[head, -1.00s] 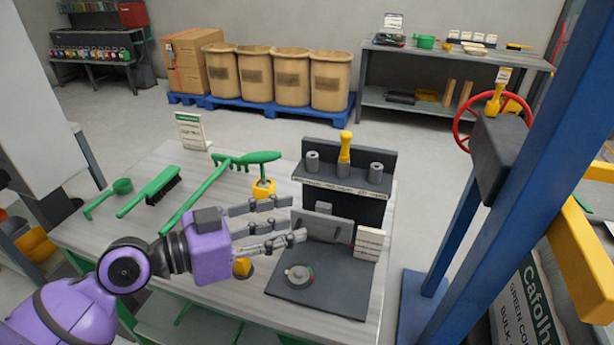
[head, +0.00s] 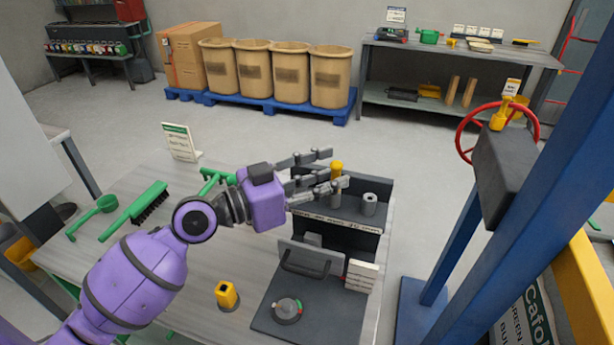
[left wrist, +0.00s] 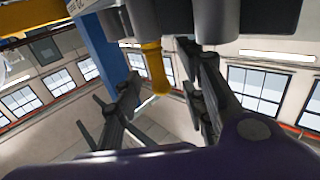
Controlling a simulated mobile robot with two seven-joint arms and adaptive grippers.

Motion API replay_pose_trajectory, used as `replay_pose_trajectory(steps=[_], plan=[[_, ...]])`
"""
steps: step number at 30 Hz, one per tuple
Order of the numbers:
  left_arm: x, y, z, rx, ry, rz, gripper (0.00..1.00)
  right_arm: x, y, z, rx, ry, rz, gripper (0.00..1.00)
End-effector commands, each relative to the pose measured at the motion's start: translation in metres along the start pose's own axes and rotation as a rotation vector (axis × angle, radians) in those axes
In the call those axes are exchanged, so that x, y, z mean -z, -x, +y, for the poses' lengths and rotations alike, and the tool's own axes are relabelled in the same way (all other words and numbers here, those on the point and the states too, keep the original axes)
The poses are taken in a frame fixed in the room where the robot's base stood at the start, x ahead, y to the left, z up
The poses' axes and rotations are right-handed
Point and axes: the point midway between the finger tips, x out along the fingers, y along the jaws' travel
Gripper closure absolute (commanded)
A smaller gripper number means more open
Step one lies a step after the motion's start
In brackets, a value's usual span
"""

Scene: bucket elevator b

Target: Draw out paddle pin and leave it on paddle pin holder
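A yellow-handled pin (head: 337,168) stands in a grey socket on the dark stand (head: 365,230) at the back of the workbench. My left gripper (head: 340,169) is open at the stand, its fingers on either side of the yellow handle. The left wrist view shows the handle (left wrist: 155,66) between the spread fingers (left wrist: 165,100), with a gap visible. Another yellow pin (head: 500,116) is in the dark housing (head: 505,165) on the blue post. I cannot tell from the labels which is the paddle pin or which part is its holder. My right gripper is out of view.
A dark plate (head: 262,318) with a round knob (head: 287,309) and a hinged handle lies in front of the stand. The blue post (head: 540,200) and red wheel (head: 470,130) stand right.

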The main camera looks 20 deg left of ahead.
Motion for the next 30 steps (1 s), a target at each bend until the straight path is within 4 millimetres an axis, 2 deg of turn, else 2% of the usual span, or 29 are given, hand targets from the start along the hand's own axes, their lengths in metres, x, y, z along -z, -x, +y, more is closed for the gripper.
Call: replay_pose_trajectory(steps=[3,11,19,30], plan=[[0.0,-0.005,0.0,0.0,-0.002,-0.001,0.62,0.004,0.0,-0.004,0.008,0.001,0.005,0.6],[-0.002,-0.006,0.0,0.0,0.0,-0.003,0.63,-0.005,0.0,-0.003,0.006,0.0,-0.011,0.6],[-0.002,-0.005,0.0,0.0,0.0,-0.003,0.99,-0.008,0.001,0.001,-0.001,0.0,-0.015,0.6],[0.0,-0.005,0.0,0.0,-0.002,-0.002,1.0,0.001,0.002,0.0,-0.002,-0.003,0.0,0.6]])
